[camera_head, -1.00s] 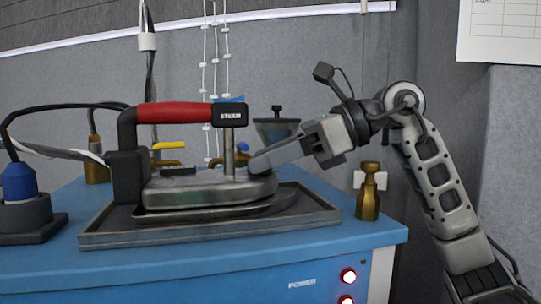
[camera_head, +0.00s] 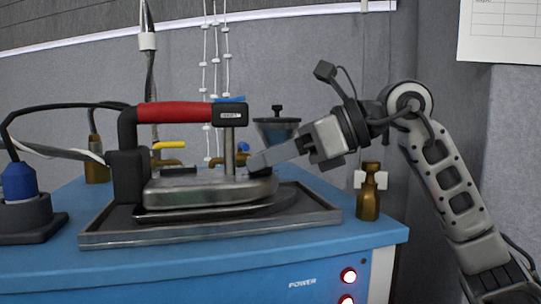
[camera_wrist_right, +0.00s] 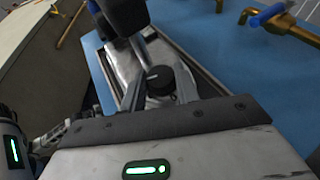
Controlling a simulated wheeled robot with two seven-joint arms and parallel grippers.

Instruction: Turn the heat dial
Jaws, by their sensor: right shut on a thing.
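The iron (camera_head: 205,190) has a red handle (camera_head: 175,113) and a metal body, and rests on a metal tray on the blue unit. In the right wrist view the round black dial (camera_wrist_right: 160,79) sits on the iron's top, between the two fingers of my right gripper (camera_wrist_right: 160,92). A pale mark shows on the dial's top. In the head view my right gripper (camera_head: 258,164) reaches in from the right, with its fingertips at the iron's right end. My left gripper is not in view.
The metal tray (camera_head: 100,238) has a raised rim around the iron. A brass fitting (camera_head: 369,195) stands at the unit's right edge. Brass pipes with a blue valve handle (camera_wrist_right: 267,15) lie nearby. Cables and a blue plug (camera_head: 18,183) are at the left.

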